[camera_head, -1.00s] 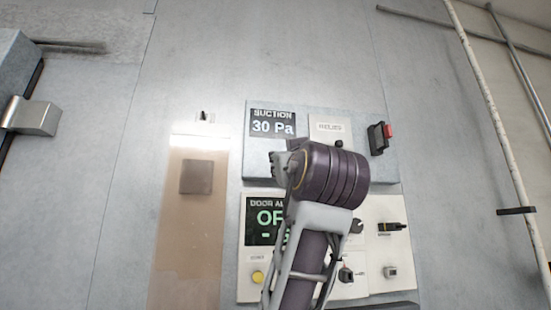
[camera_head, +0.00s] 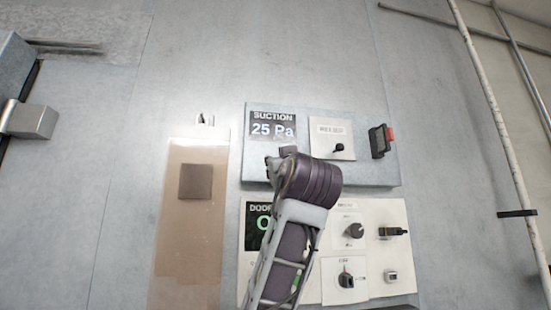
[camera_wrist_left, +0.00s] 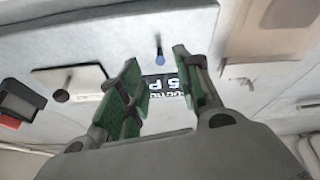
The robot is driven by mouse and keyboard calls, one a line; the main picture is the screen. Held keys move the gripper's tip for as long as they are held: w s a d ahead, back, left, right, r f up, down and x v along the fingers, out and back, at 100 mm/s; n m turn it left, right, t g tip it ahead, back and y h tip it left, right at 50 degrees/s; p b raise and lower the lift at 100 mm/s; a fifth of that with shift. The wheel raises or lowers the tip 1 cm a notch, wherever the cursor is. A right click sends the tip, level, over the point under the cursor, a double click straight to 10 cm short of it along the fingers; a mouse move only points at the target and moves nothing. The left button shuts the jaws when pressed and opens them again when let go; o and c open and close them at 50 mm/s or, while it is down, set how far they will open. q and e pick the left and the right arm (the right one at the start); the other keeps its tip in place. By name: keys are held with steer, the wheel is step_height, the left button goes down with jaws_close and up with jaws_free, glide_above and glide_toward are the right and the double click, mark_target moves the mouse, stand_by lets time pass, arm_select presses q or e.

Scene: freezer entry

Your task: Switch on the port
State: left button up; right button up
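The suction box (camera_head: 375,173) is on the wall, with a display (camera_head: 273,128) reading 25 Pa. To its right is a pale plate (camera_head: 322,147) with a black knob (camera_head: 339,148); its label is too blurred to read. No label clearly names the port. In the left wrist view the scene is upside down: a blue-tipped lever (camera_wrist_left: 160,52) stands beyond my left gripper (camera_wrist_left: 163,85), whose green-padded fingers are apart with the display between them. Nothing is held. In the head view my left wrist hides most of its fingers. My right gripper is not in view.
Below the box is a door panel (camera_head: 251,238) with a partly hidden display, dials (camera_head: 354,230) and a connector (camera_head: 394,232). A black-and-red switch (camera_head: 379,141) is at the box's right end. A brown panel (camera_head: 180,250) hangs left. A pipe (camera_head: 497,120) runs at right.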

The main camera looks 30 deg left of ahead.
arm_select(q)
steer(key=shift+p+x, duration=1.25)
steer(key=shift+x, duration=2.15)
jaws_close()
